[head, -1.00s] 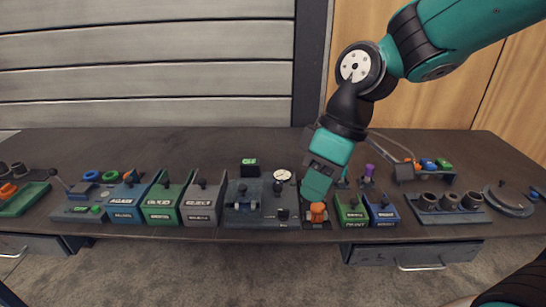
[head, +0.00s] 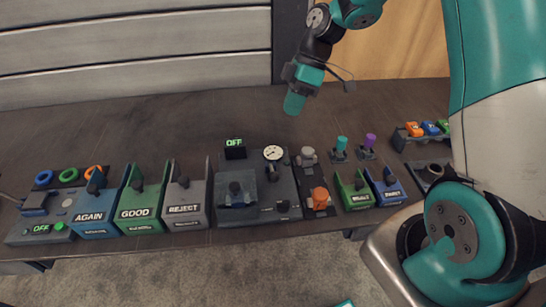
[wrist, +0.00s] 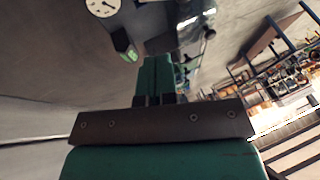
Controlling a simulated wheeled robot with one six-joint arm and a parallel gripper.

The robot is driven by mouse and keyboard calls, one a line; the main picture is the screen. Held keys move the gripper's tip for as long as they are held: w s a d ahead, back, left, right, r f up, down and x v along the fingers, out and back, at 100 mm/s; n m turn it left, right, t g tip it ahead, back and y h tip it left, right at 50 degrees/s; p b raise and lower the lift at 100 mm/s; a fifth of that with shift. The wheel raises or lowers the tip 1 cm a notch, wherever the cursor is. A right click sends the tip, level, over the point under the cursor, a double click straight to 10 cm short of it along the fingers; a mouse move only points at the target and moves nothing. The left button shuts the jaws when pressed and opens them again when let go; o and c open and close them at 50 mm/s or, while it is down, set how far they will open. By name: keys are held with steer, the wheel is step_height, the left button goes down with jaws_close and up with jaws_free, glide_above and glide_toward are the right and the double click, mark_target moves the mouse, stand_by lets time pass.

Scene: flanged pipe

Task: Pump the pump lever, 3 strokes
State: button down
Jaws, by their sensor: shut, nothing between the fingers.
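A grey test rig (head: 257,212) stands near the front edge of the bench, with a round white gauge (head: 273,153) at its back. A short dark upright handle (head: 272,172) stands on it in front of the gauge; I cannot tell if this is the pump lever. A thin rod (head: 8,198) is cut off at the left edge of the head view. My gripper (head: 294,104) is shut and empty, raised above the back of the bench, apart from the rig. Its closed green fingers (wrist: 157,75) show in the wrist view, with the gauge (wrist: 103,7) beyond.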

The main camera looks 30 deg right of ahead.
steer(key=p, duration=0.2)
glide_toward(272, 172)
step_height(272, 172, down, 4)
steer(key=w, duration=0.3)
steer(key=shift+s+a+f+p, duration=0.75)
steer(key=shift+s+a+f, duration=0.5)
steer(key=shift+s+f, duration=0.3)
